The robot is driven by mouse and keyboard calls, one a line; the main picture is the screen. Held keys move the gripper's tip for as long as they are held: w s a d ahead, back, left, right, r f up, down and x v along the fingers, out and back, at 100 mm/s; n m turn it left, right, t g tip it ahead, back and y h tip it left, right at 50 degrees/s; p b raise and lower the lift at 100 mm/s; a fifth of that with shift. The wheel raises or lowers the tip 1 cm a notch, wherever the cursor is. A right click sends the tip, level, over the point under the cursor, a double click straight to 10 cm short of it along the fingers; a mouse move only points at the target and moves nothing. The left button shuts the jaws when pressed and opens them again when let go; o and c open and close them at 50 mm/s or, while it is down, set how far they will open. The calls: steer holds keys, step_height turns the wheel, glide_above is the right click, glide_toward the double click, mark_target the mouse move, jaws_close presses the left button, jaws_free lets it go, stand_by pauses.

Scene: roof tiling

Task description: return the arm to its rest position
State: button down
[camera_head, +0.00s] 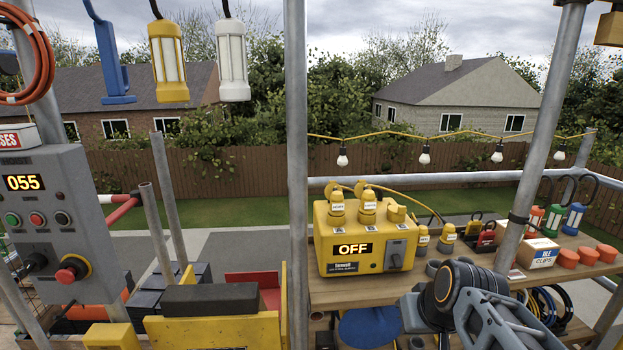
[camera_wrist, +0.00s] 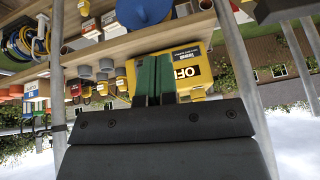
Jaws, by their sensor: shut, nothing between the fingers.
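My gripper (camera_wrist: 155,76) shows in the wrist view, with its two green fingers shut together and nothing between them. That view is upside down. Beyond the fingers stands the yellow box (camera_wrist: 195,75) with the "OFF" display, partly covered by them; I cannot tell the exact gap. My arm (camera_head: 470,295) reaches in at the lower right of the head view, in front of the wooden shelf. My fingertips do not show clearly in the head view. The yellow box (camera_head: 365,240) stands upright on the shelf with yellow plugs on top.
Scaffold poles stand at the middle (camera_head: 297,160) and right (camera_head: 545,130). A grey control box (camera_head: 62,220) reading "055" is at left. Lamps (camera_head: 232,60) hang above. The wooden shelf (camera_head: 585,268) carries padlocks, an "clips" box (camera_head: 538,252) and orange caps (camera_head: 568,258).

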steer(key=s+a+g+h+p, duration=0.1)
steer(key=s+a+p, duration=0.1)
steer(key=s+p, duration=0.2)
steer(key=shift+s+a+f+g, duration=0.2)
steer(key=shift+s+g, duration=0.2)
steer(key=shift+s, duration=0.5)
